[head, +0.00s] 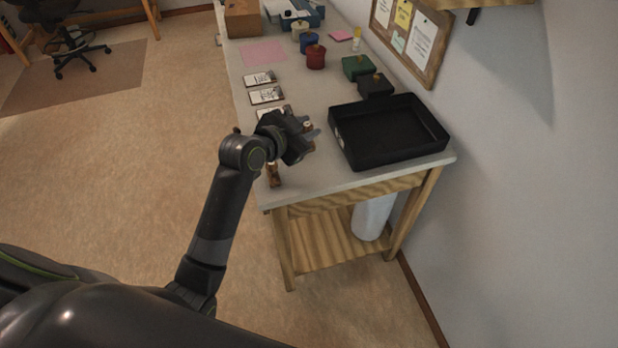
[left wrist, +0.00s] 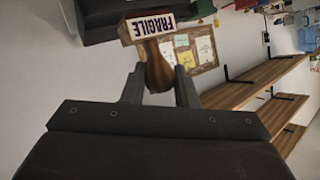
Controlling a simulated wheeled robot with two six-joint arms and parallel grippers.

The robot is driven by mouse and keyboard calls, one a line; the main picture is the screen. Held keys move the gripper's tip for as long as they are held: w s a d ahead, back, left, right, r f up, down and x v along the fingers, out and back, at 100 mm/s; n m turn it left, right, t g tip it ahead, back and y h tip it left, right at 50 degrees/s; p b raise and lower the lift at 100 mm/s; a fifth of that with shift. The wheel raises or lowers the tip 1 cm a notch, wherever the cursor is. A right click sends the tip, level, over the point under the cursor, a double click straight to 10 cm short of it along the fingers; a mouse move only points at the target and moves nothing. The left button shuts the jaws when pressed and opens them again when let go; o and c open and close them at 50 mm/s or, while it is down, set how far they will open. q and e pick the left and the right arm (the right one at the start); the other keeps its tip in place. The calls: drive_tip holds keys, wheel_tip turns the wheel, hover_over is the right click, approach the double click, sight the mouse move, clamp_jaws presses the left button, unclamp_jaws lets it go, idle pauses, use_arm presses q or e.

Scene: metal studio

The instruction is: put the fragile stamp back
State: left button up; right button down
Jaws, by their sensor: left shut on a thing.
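The fragile stamp (left wrist: 158,65) is in the left wrist view, with a brown wooden handle and a white label reading FRAGILE. My left gripper (left wrist: 159,82) is shut on its handle. In the head view my left gripper (head: 308,136) is over the near part of the workbench, left of the black tray, and largely covers the stamp. Another brown wooden stamp (head: 274,176) stands near the bench's front left edge. My right gripper is not in view.
The black tray (head: 440,142) looks empty. Several printed cards (head: 266,96) lie along the bench's left edge. Red (head: 316,58), blue (head: 309,42), green (head: 356,67) and black (head: 376,84) knobbed containers stand farther back. A pinboard (head: 412,36) hangs on the right wall.

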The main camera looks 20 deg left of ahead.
use_arm(q)
drive_tip(key=f, duration=1)
drive_tip(key=shift+w+d, duration=0.15)
drive_tip(key=shift+w, duration=0.05)
drive_tip(key=shift+f, duration=0.15)
drive_tip(key=o, duration=1)
drive_tip(key=shift+r, duration=0.3)
drive_tip(key=v, duration=1.2)
drive_tip(key=shift+f+b, duration=0.1)
drive_tip(key=shift+b, duration=0.25)
